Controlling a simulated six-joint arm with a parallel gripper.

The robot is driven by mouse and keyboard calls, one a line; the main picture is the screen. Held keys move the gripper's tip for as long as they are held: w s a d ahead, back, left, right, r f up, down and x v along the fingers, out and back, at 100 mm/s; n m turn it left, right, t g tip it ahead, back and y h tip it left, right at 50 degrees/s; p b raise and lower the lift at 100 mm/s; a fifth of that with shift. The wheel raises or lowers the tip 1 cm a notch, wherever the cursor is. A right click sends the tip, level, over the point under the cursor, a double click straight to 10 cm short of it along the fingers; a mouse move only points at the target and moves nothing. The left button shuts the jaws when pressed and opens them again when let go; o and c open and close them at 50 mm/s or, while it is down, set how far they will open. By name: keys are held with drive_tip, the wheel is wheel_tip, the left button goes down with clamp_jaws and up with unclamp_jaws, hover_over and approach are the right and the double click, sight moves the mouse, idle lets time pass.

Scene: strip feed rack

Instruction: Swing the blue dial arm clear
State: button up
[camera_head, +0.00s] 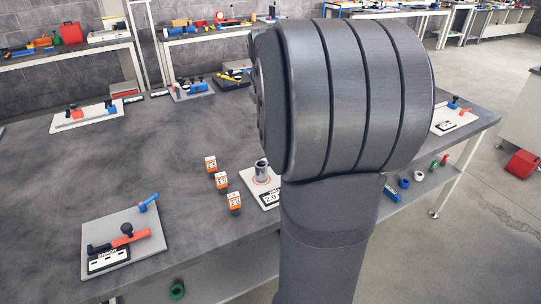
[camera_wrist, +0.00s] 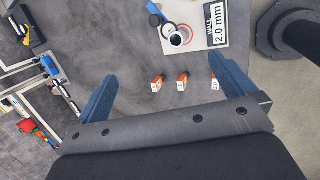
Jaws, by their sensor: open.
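Several plates carry small blue parts, and I cannot tell for certain which is the blue dial arm. On the front left plate (camera_head: 140,262) in the head view, a short blue arm (camera_head: 148,203) sits near the back right corner, apart from a red bar (camera_head: 130,238) with a black knob. The back left plate (camera_head: 62,123) also has a small blue part (camera_head: 110,107) at its right end. My gripper (camera_wrist: 163,66) is open and empty in the wrist view, its two blue fingers wide apart. In the head view it is hidden behind my arm.
Three orange blocks (camera_head: 222,182) stand in a row mid-table, beside a white plate (camera_wrist: 236,12) marked 2.0 mm with a grey cylinder (camera_head: 261,167). Another plate (camera_head: 445,124) lies at the right edge. My arm hides the table's right middle. The table's left middle is clear.

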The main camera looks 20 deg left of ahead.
drive_tip(key=shift+s+r, duration=0.15)
drive_tip(key=shift+r, duration=0.15)
